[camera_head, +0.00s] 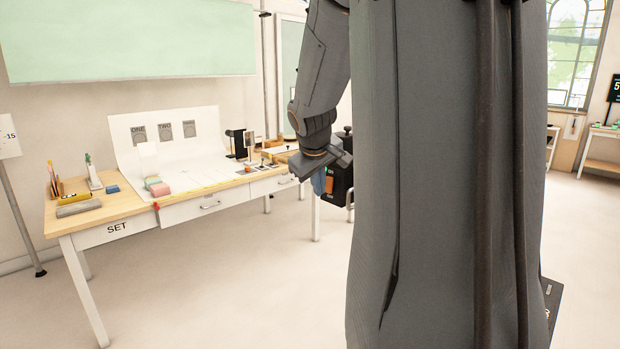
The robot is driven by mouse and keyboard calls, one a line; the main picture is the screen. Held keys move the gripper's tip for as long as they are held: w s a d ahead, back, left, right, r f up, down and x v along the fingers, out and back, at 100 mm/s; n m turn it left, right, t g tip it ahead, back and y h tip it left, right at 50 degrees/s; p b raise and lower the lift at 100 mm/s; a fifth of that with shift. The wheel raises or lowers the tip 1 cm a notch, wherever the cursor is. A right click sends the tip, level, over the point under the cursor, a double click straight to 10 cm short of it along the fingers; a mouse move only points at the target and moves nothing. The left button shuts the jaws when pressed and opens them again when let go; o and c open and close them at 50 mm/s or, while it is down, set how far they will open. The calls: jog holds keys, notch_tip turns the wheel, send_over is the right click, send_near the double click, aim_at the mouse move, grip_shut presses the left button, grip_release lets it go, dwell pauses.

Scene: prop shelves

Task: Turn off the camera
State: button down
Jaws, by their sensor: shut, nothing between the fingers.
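A black box-shaped body (340,190), which looks like the camera, stands just right of the table. Its side facing me has an orange switch (329,185) with small lettering above and below that is hard to read. My gripper (318,168) is shut and empty, at the upper left of the switch, overlapping the top of the black body in the picture. I cannot tell whether it touches it. A small blue patch (318,182) shows beside the switch; I cannot tell what it belongs to. My grey column hides whatever lies to the right of the body.
A table (118,231) marked SET stands at the left, with a white backdrop sheet (205,125), coloured blocks (158,187) and small props on it. The floor (240,290) in front is clear. Another table (598,162) stands far right.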

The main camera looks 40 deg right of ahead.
jog(key=shift+w+d+f, duration=0.1)
jog(key=shift+d, duration=0.55)
jog(key=shift+f, duration=0.1)
jog(key=shift+d+f, duration=0.15)
jog(key=shift+d, duration=0.15)
